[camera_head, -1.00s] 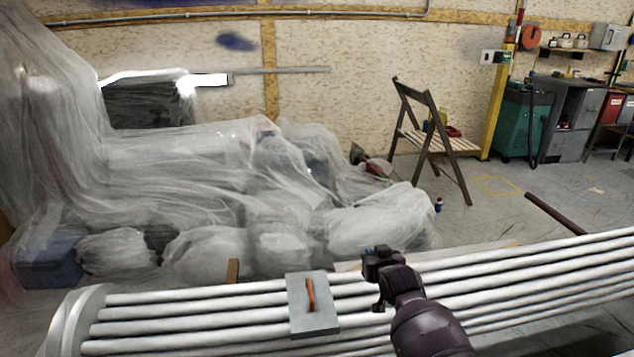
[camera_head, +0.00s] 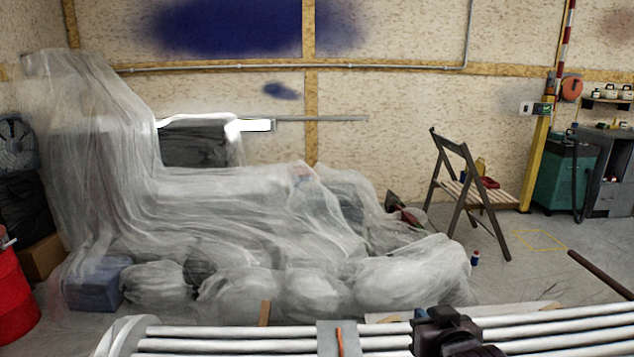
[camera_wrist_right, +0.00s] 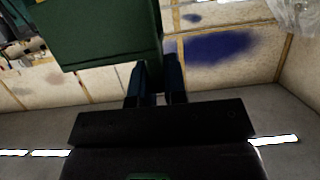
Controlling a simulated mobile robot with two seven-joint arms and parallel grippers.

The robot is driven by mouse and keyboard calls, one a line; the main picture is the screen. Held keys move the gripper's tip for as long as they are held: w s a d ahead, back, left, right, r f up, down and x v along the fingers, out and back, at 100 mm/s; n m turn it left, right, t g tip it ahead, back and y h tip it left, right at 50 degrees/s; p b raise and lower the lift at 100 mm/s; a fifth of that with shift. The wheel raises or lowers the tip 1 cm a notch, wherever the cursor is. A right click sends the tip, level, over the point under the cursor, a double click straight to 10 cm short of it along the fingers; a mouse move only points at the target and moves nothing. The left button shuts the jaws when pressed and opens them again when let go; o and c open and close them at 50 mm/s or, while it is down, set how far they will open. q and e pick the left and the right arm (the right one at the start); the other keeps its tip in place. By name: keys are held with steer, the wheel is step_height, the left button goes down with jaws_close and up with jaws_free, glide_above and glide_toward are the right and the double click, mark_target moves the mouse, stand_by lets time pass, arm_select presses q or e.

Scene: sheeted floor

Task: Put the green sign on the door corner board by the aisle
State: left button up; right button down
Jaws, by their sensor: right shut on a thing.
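A dark green flat panel (camera_wrist_right: 105,32), which appears to be the green sign, fills the upper left of the right wrist view. My right gripper (camera_wrist_right: 155,88) is shut on its narrow lower part. In the head view my right gripper (camera_head: 445,328) is a dark shape at the bottom edge, in front of the white pipes; the sign cannot be made out there. My left gripper is not in view. I cannot identify the door corner board in these frames.
White horizontal pipes (camera_head: 240,331) cross the bottom, bearing a grey plate (camera_head: 328,341). Plastic-sheeted bulky objects (camera_head: 225,215) fill the left and middle. A folding chair (camera_head: 472,190) and a yellow post (camera_head: 541,150) stand at the right. Some grey floor is bare there.

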steer(key=f+p+v, duration=0.1)
steer(key=p+v, duration=0.1)
steer(key=v, duration=0.5)
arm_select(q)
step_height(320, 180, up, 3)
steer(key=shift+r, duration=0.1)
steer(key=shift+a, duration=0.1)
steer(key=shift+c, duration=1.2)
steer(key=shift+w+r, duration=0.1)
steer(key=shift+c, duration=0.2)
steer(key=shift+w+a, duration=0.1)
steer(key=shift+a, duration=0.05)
arm_select(e)
steer(key=s+d+f, duration=0.1)
steer(key=s+f, duration=0.4)
steer(key=f, duration=0.3)
steer(key=shift+f+m+h, duration=0.2)
steer(key=shift+m+h, duration=0.1)
steer(key=shift+h, duration=0.1)
